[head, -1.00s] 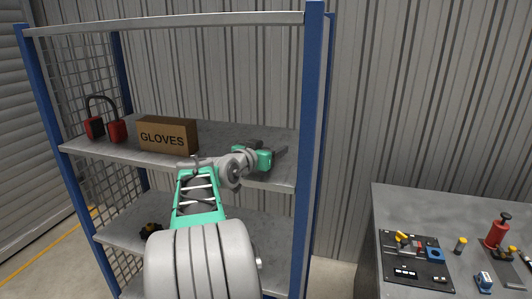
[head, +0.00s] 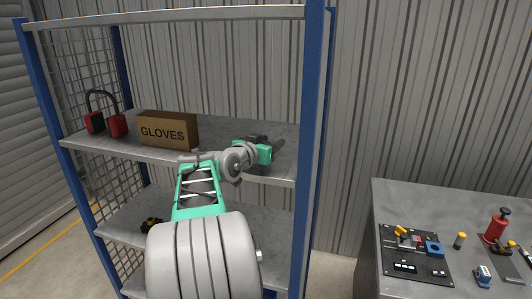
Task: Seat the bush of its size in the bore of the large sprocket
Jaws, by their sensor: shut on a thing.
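My gripper (head: 279,149) is over the right part of the rack's upper shelf, seen from behind with its fingers pointing away to the right. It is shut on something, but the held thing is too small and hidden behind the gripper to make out. I cannot identify the large sprocket or any bush in the head view. A small dark thing with some yellow (head: 151,225) sits on the lower shelf at the left, partly behind my arm; I cannot tell what it is.
The rack's blue right post (head: 312,150) stands just right of my gripper. A gloves box (head: 167,130) and red ear defenders (head: 117,126) are on the upper shelf (head: 228,130). At right, a grey bench (head: 440,203) carries a black board (head: 395,262), a red tool (head: 497,228) and small items.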

